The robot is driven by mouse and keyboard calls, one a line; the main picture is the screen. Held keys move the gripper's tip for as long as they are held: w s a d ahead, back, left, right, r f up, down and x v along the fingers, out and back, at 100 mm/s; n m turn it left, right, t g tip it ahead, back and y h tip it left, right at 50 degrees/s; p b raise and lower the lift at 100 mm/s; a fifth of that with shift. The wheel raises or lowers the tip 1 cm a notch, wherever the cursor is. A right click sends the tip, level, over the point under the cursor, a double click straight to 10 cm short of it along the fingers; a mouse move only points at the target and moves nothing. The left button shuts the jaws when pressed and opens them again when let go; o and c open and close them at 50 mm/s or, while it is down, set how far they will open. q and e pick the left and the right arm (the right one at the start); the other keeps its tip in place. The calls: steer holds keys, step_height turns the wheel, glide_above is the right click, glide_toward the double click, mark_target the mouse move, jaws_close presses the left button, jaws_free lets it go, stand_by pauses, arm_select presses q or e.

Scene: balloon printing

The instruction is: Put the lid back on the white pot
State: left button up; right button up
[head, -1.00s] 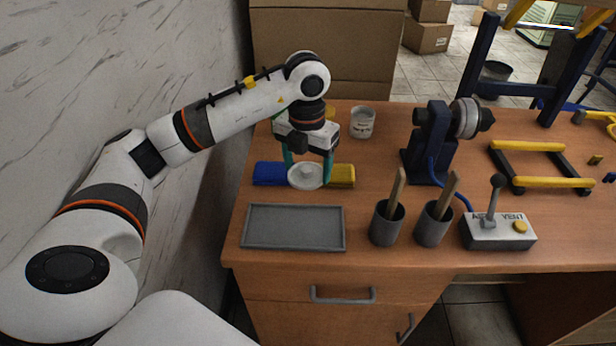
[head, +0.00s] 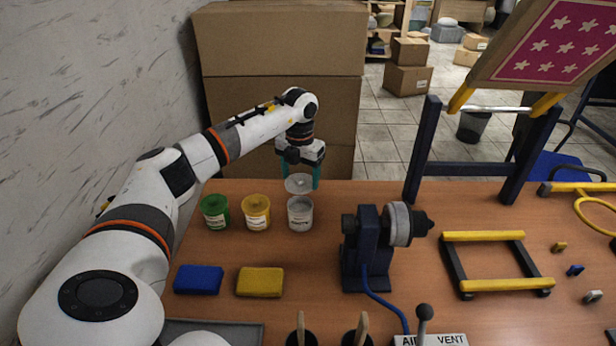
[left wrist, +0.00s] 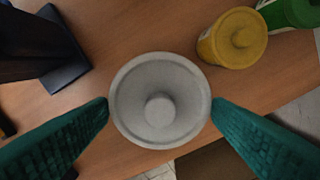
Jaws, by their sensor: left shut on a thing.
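The white pot (head: 300,214) stands at the back of the table, at the right end of a row of pots. Its white lid (head: 299,184) is above and slightly behind the pot's rim, with the face and centre knob showing. My left gripper (head: 300,177) is shut on the lid, its green fingers at opposite edges. In the left wrist view the round lid (left wrist: 160,100) lies between the fingertips, and the pot is hidden behind it. I cannot tell whether the lid touches the rim. My right gripper is not in view.
A yellow pot (head: 256,212) and a green pot (head: 215,212) stand left of the white pot. A dark blue machine (head: 367,250) stands to its right. Blue (head: 199,280) and yellow (head: 260,282) blocks lie in front. Cardboard boxes (head: 280,60) rise behind the table.

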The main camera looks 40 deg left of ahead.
arm_select(q)
steer(key=shift+s+f+b, duration=0.15)
steer(key=shift+f+b, duration=0.2)
steer(key=shift+f, duration=0.05)
steer(key=shift+f+b, duration=0.3)
steer(key=shift+f, duration=0.05)
step_height(320, 180, down, 3)
steer(key=shift+r+b, duration=0.2)
steer(key=shift+b, duration=0.8)
steer(key=shift+f+b, duration=0.6)
steer(key=shift+f, duration=0.5)
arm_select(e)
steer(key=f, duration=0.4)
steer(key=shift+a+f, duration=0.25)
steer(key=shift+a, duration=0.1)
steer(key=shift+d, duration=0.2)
arm_select(q)
steer(key=shift+p, duration=0.35)
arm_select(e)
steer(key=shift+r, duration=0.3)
arm_select(q)
steer(key=shift+f, duration=0.15)
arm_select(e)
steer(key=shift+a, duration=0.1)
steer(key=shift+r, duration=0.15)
